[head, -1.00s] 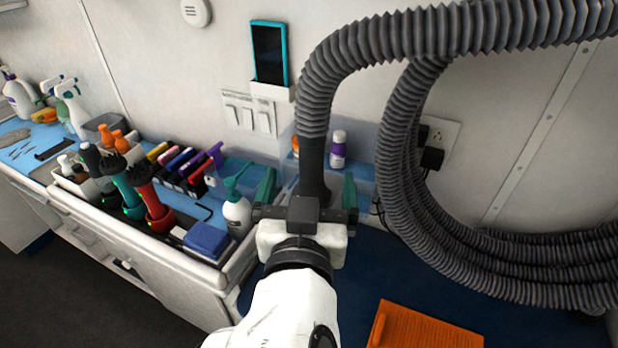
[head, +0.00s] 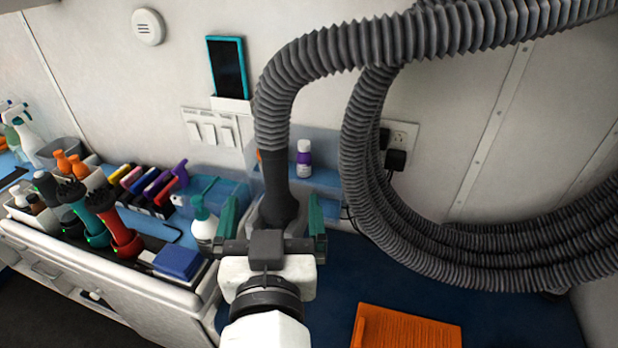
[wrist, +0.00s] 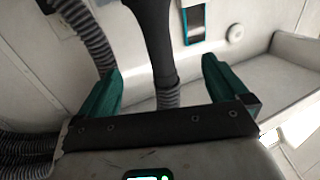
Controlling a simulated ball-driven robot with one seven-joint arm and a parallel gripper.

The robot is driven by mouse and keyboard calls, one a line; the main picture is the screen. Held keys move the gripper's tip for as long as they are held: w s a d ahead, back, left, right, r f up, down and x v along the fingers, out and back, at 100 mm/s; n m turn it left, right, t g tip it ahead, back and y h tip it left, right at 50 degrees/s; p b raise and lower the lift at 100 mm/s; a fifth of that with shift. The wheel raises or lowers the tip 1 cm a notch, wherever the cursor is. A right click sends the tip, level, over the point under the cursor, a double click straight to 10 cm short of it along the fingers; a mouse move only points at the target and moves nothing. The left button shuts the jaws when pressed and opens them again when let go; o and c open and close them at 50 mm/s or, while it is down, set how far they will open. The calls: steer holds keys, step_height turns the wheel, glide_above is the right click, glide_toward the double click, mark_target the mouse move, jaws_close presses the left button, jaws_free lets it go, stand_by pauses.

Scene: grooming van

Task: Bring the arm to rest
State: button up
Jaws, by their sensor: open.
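My gripper (head: 272,214) is open, with its two green fingers spread apart in the head view. It also shows in the wrist view (wrist: 158,82), with a finger on each side. The dark nozzle end of a grey ribbed hose (head: 283,180) shows between the fingers in both views. I cannot tell whether the nozzle is between them or beyond them; no finger visibly touches it. My arm reaches forward from the bottom of the head view, over the blue counter.
A white tray of clippers and bottles (head: 147,272) stands left, with a white pump bottle (head: 203,225) close to the gripper. An orange clipboard-like item (head: 408,328) lies on the blue counter (head: 480,290). Coiled hose (head: 450,240) hangs at right. A teal-framed phone (head: 228,68) is on the wall.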

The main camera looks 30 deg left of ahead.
steer(key=w+d+f+m+g+h, duration=0.1)
steer(key=w+d+f+m+h, duration=0.15)
steer(key=d+f, duration=0.55)
steer(key=w+d+f+m+g+h, duration=0.1)
steer(key=w+d+f+g+h, duration=0.3)
steer(key=d, duration=0.8)
steer(key=d+f+m+t+h, duration=0.1)
steer(key=d+f+h, duration=0.1)
steer(key=d+f, duration=0.6)
steer(key=s+d+f+m+g, duration=0.1)
steer(key=s+d+f+g, duration=0.1)
steer(key=s+d+f, duration=0.3)
steer(key=s+d+f+g+h, duration=0.1)
steer(key=s+d+g, duration=0.15)
steer(key=d, duration=0.45)
steer(key=s+d+f+m+g, duration=0.1)
steer(key=s+d+f, duration=0.2)
steer(key=s+d, duration=0.25)
steer(key=s+d+f+g, duration=0.2)
steer(key=s+f+g, duration=0.2)
steer(key=s, duration=0.7)
step_height(320, 180, down, 3)
steer(key=shift+d+r, duration=0.2)
steer(key=shift+d, duration=0.05)
steer(key=shift+w+m+g+h, duration=0.1)
steer(key=shift+m+g+h, duration=0.15)
